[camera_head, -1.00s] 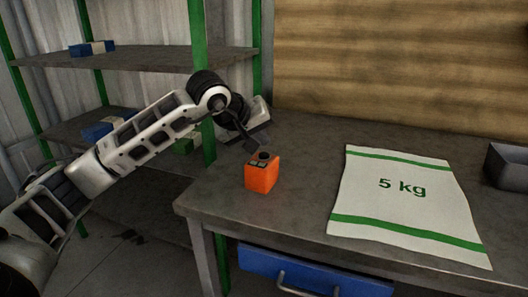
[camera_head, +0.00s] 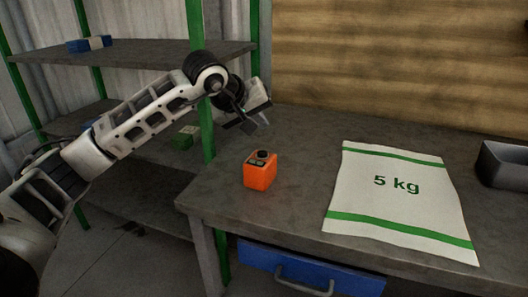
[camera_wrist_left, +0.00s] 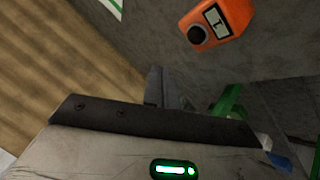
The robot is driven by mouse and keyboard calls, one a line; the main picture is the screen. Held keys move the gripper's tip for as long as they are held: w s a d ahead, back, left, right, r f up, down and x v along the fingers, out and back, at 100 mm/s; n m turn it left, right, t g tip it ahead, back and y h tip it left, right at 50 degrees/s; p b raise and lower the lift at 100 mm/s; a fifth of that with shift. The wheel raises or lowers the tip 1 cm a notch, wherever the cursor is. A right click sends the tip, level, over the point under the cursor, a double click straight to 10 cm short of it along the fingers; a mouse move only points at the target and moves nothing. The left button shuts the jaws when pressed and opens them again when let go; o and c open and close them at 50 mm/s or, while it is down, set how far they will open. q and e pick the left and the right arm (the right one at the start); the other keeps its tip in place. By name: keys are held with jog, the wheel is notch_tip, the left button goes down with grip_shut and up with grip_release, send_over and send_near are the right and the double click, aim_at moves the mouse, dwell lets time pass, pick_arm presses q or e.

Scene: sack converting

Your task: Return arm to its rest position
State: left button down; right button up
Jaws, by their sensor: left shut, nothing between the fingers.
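My left arm comes in from the left in the head view, and its gripper (camera_head: 254,124) is raised above the back left part of the table. The gripper is shut and empty. An orange box-like device (camera_head: 261,171) with a dark knob and a small display on top stands on the table, below the gripper and apart from it. The device also shows at the top of the left wrist view (camera_wrist_left: 216,22). My right gripper is not in view.
A white sack marked "5 kg" (camera_head: 396,190) lies flat on the grey table (camera_head: 300,222). A dark bin (camera_head: 503,165) stands at the right edge. A blue drawer (camera_head: 310,272) is under the tabletop. Shelves with green posts (camera_head: 196,30) stand behind my left arm.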

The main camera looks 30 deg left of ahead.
pick_arm(q)
jog(key=shift+d, duration=0.1)
jog(key=s+d+f+n+h+p, duration=0.2)
jog(key=s+d+n+h, duration=0.3)
jog(key=d+n+h, duration=0.6)
jog(key=s+d+f+n+h+p, duration=0.15)
jog(key=s+d+n+h, duration=0.5)
jog(key=d, duration=0.85)
jog(key=s+a+f+m+y+p, duration=0.1)
jog(key=s+f+m+y, duration=0.3)
jog(key=m, duration=0.5)
jog(key=s+a+f+m+t+y+p, duration=0.1)
jog(key=s+f+m+y, duration=0.3)
jog(key=f+m, duration=0.5)
jog(key=s+a+f+m+y+p, duration=0.1)
jog(key=s+a+f+m+y, duration=0.2)
jog(key=m, duration=0.6)
notch_tip(320, 180, down, 4)
jog(key=s+y, duration=0.2)
jog(key=y, duration=0.1)
jog(key=shift+a+f+m+t+y, duration=0.2)
jog(key=shift+f+m+t+y, duration=0.05)
jog(key=shift+m+t+y, duration=0.1)
